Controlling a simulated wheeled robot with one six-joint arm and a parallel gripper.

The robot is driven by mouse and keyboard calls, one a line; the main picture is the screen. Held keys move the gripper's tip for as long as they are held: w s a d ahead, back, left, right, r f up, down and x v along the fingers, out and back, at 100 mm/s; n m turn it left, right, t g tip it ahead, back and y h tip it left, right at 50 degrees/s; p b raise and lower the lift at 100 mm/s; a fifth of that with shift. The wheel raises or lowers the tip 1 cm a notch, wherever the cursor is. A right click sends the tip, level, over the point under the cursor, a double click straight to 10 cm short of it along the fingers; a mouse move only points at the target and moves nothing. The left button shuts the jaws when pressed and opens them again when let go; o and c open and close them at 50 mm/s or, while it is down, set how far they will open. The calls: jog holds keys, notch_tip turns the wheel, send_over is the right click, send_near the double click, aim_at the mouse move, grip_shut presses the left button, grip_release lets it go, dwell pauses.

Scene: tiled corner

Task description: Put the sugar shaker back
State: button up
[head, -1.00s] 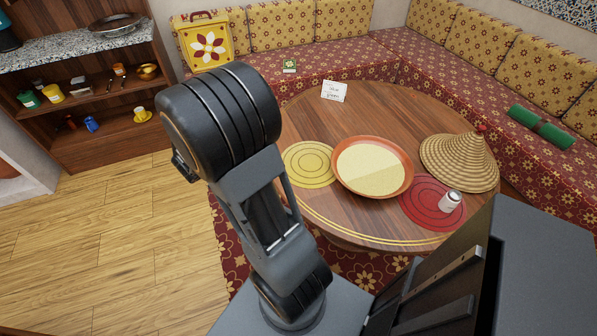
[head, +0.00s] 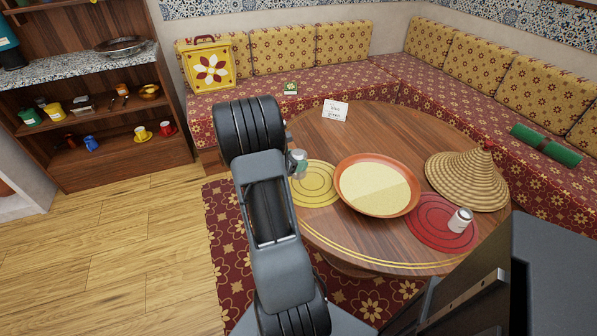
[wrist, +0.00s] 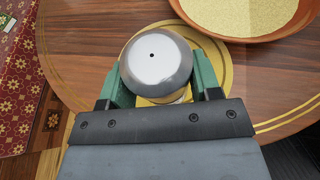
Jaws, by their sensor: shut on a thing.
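My gripper (wrist: 161,82) is shut on a shaker (wrist: 156,60), with a green finger on each side. The shaker has a rounded grey-white top with one small dark hole. In the head view the held shaker (head: 299,162) shows partly beside my arm, over the left edge of the yellow round mat (head: 318,190). I cannot tell whether it touches the table. A second shaker (head: 460,220), white with a grey top, stands on the red round mat (head: 428,232). No label on either shaker is readable.
A wide orange dish (head: 345,205) of pale grain sits between the mats. A woven cone lid (head: 465,182) and a small written card (head: 335,110) are on the wooden table (head: 395,125). Shelves (head: 110,165) with cups and jars stand at the left; the floor before them is clear.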

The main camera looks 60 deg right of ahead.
jog(key=shift+w+d+f, duration=0.15)
jog(key=shift+d+f, duration=0.9)
jog(key=shift+f, duration=0.2)
jog(key=shift+d+f+b, duration=0.15)
jog(key=shift+f+b, duration=0.1)
jog(key=shift+f, duration=0.7)
jog(key=shift+d+f+b, duration=0.15)
jog(key=shift+f+b, duration=0.05)
jog(key=shift+f, duration=0.7)
jog(key=shift+f, duration=0.1)
jog(key=o, duration=1)
